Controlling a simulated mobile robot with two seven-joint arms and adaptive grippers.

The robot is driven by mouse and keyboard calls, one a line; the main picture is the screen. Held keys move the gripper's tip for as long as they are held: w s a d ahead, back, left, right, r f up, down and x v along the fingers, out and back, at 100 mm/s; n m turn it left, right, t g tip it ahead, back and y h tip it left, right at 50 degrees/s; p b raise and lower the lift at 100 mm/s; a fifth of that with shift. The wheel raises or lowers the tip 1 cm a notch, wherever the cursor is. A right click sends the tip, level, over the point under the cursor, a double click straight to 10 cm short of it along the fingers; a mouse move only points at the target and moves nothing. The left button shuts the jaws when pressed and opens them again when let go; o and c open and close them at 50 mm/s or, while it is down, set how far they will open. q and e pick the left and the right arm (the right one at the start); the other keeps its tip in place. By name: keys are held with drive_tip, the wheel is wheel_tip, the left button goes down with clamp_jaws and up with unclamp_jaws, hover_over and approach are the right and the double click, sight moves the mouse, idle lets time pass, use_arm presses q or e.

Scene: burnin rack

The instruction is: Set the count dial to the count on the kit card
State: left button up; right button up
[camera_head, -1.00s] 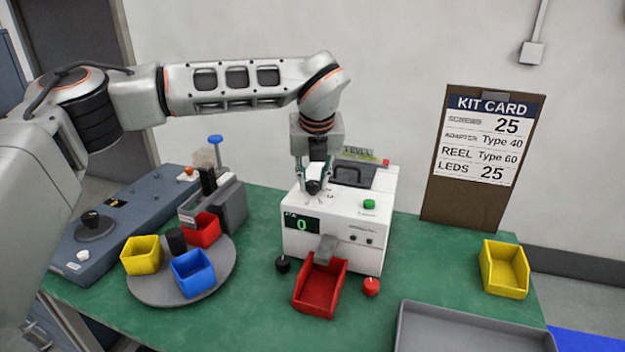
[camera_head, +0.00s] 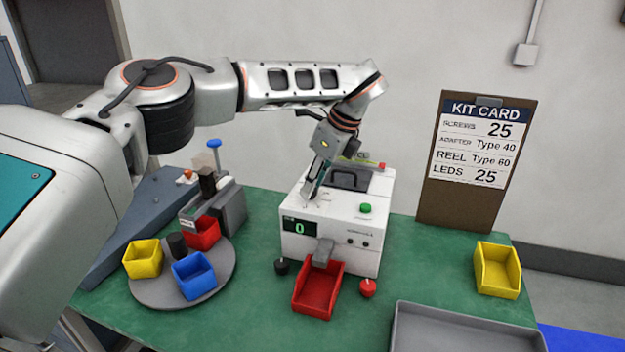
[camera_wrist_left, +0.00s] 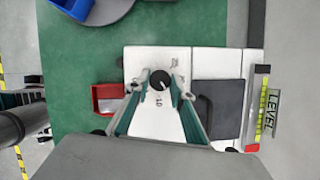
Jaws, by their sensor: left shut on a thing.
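The white counting machine (camera_head: 350,220) stands on the green table, with a display (camera_head: 299,226) that reads 0. The kit card (camera_head: 474,150) on the brown clipboard lists SCREWS 25, ADAPTER Type 40, REEL Type 60 and LEDS 25. My left gripper (camera_head: 309,191) reaches down to the machine's top at its left side. In the left wrist view my left gripper (camera_wrist_left: 160,80) is shut on the black count dial (camera_wrist_left: 160,81), with a fingertip on either side of it. Printed digits show beside the dial; its pointer setting is hard to read.
A red bin (camera_head: 318,290) sits under the machine's chute, between a black knob (camera_head: 282,266) and a red knob (camera_head: 368,287). A green button (camera_head: 365,208) is on the machine's top. A round tray (camera_head: 222,283) with bins is at left. A yellow bin (camera_head: 498,270) and a grey tray (camera_head: 455,330) are at right.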

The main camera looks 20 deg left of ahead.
use_arm(q)
drive_tip(key=n+g+p, duration=0.1)
drive_tip(key=n, duration=0.1)
drive_tip(key=n+p, duration=0.2)
drive_tip(key=shift+w+n+g, duration=0.2)
drive_tip(key=shift+n+g, duration=0.2)
idle(0.4)
drive_tip(key=o, duration=1.1)
wheel_tip(320, 180, up, 10)
